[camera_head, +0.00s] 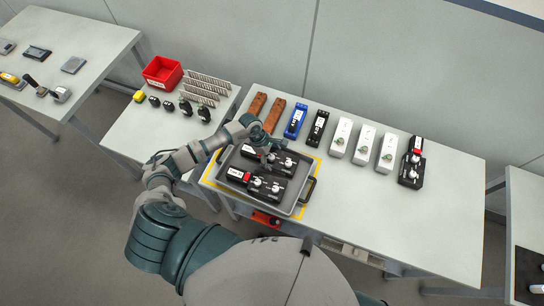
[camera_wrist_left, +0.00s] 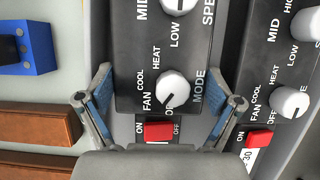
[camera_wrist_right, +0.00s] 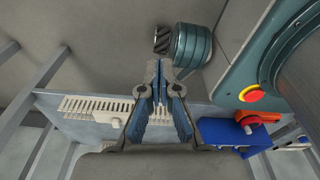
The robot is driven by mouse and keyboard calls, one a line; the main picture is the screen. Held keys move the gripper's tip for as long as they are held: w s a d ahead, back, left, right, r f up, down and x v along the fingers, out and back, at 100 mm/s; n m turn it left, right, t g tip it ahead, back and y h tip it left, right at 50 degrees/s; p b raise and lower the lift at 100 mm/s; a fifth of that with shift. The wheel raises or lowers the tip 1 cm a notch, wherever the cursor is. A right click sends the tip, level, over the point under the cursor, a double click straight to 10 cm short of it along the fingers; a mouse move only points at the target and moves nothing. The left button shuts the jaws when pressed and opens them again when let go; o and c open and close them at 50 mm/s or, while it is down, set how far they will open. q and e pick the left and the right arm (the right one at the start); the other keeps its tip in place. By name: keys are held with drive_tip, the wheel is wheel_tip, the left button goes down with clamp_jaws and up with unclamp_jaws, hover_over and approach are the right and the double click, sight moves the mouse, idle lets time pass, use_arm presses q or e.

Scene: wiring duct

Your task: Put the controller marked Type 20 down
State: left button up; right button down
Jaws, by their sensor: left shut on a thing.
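My left gripper (camera_head: 265,148) is shut on a black controller (camera_head: 280,163) with white knobs, over the back part of the grey tray (camera_head: 277,206). In the left wrist view this controller (camera_wrist_left: 146,60) lies between the two fingers (camera_wrist_left: 168,112), its red switch nearest the palm. Its type label cannot be read. I cannot tell whether it touches the tray floor. A second black controller (camera_head: 268,187) lies beside it at the front of the tray; in the left wrist view its label ends in 30. My right gripper (camera_wrist_right: 159,85) looks shut and empty.
On the table (camera_head: 400,225) behind the tray stand brown blocks (camera_head: 273,115), a blue unit (camera_head: 296,121), a black unit (camera_head: 317,129) and white units (camera_head: 364,144). Another black controller (camera_head: 411,166) is at the right. A red bin (camera_head: 162,73) is on the left table. The front right is clear.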

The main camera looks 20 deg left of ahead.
use_arm(q)
drive_tip(key=shift+d+r, duration=0.1)
drive_tip(key=shift+d, duration=0.2)
drive_tip(key=o, duration=1.1)
drive_tip(key=shift+d, duration=0.1)
drive_tip(key=shift+a, duration=0.2)
use_arm(e)
drive_tip(key=shift+s+d+f, duration=0.2)
drive_tip(key=shift+s+d, duration=0.7)
drive_tip(key=shift+d, duration=0.2)
use_arm(q)
drive_tip(key=shift+a, duration=0.1)
use_arm(e)
drive_tip(key=shift+r, duration=0.1)
